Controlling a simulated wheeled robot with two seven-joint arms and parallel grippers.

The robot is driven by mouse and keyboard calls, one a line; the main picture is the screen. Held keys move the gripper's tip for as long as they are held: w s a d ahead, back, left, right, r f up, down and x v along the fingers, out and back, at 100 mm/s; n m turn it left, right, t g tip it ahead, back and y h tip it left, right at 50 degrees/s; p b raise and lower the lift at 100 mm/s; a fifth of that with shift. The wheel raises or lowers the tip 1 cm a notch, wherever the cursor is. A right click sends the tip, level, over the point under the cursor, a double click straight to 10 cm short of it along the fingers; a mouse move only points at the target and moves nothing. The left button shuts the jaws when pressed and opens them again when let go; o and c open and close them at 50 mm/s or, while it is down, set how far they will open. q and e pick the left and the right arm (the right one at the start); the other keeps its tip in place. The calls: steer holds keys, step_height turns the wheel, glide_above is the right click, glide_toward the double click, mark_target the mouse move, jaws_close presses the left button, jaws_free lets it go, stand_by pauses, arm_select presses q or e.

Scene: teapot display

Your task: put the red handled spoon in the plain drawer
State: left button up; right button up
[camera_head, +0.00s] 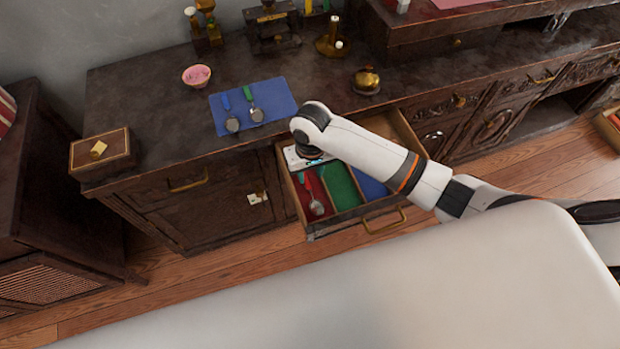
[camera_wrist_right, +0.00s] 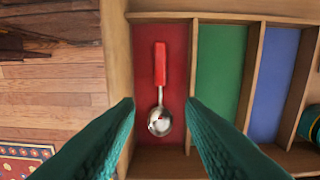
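The red handled spoon (camera_head: 316,207) lies in the red-lined left compartment of the open drawer (camera_head: 324,228). In the right wrist view the spoon (camera_wrist_right: 160,92) lies lengthwise, its red handle away from me and its metal bowl nearer. My right gripper (camera_wrist_right: 160,103) has its teal fingers wide apart, one on each side of the spoon's bowl in the picture, with nothing between them. In the head view my right gripper (camera_head: 304,172) is over the drawer's back left part, partly hidden by my arm. My left gripper is not in view.
Green (camera_wrist_right: 220,70) and blue (camera_wrist_right: 272,85) compartments lie beside the red one. A blue mat (camera_head: 281,92) on the cabinet top holds a blue handled and a green handled spoon. A golden pot (camera_head: 366,80) stands near the edge. Carved drawers (camera_head: 445,108) on the right are shut.

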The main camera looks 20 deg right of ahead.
step_height(320, 180, up, 4)
steer(key=shift+r, duration=0.25)
stand_by(0.5)
